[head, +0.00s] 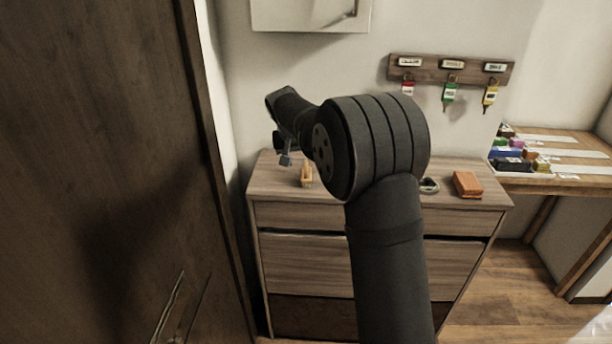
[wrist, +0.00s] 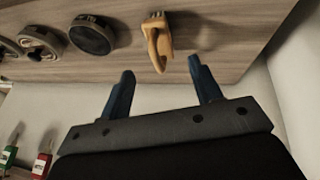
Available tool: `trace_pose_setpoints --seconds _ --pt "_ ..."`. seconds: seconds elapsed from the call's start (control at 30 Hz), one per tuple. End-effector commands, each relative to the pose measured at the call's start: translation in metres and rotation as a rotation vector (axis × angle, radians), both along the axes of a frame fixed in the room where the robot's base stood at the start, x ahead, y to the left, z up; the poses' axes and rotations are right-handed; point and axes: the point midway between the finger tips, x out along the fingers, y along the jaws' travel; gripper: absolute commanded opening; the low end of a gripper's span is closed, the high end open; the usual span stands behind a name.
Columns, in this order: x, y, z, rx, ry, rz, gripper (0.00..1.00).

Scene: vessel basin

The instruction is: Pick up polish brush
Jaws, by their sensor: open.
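A small tan wooden piece, which looks like the polish brush (head: 306,175), sits on the left part of the dresser top. It also shows at the top of the wrist view (wrist: 157,44), with a pale block end and a narrower, rounded part. My gripper (head: 284,160) is above the dresser's left end, just left of the brush in the head view. In the wrist view my gripper (wrist: 160,68) has its two blue-grey fingers spread, with nothing between them. The brush lies beyond the fingertips, roughly in line with the gap.
Round dark items (wrist: 92,35) stand in a row left of the brush in the wrist view. An orange block (head: 467,184) lies at the right of the wooden dresser (head: 340,216). A key rack (head: 450,69) hangs behind. A dark door (head: 95,170) stands close at left.

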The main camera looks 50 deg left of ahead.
Motion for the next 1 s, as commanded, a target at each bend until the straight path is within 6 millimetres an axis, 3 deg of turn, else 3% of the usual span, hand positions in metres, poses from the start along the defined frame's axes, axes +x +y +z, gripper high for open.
trace_pose_setpoints --seconds 0.1,0.37,0.63,0.87,0.9,1.0 --pt "0.006 0.003 -0.014 0.0 0.0 0.0 0.58" --pt "0.011 0.006 -0.027 0.0 0.0 0.0 0.58" --pt "0.026 0.015 -0.062 -0.001 0.001 0.0 0.58" --pt "0.027 0.016 -0.066 0.001 0.0 0.001 0.58" --pt "0.027 0.016 -0.066 0.001 0.0 0.001 0.56" --pt "0.027 0.016 -0.066 0.001 0.0 0.001 0.37"
